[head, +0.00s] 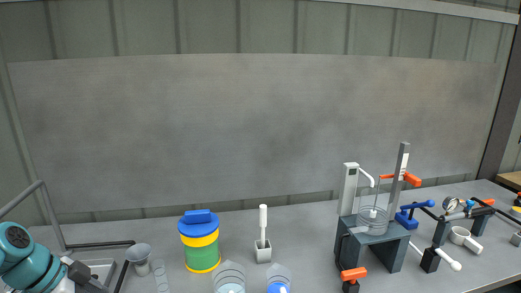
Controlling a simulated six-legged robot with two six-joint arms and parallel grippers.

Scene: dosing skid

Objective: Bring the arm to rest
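A teal and white arm comes in at the lower left corner of the head view, and I take it to be my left arm. A dark part at its end, apparently my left gripper (86,276), sits low beside a pale sink-like basin. Its fingertips cannot be made out, so I cannot tell whether it is open or shut or whether it holds anything. My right arm and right gripper are not in view.
On the grey bench are a grey funnel-shaped cup (139,256), a yellow-green tub with blue lid (201,244), a white-handled tool in a holder (263,243) and clear vessels at the front edge.

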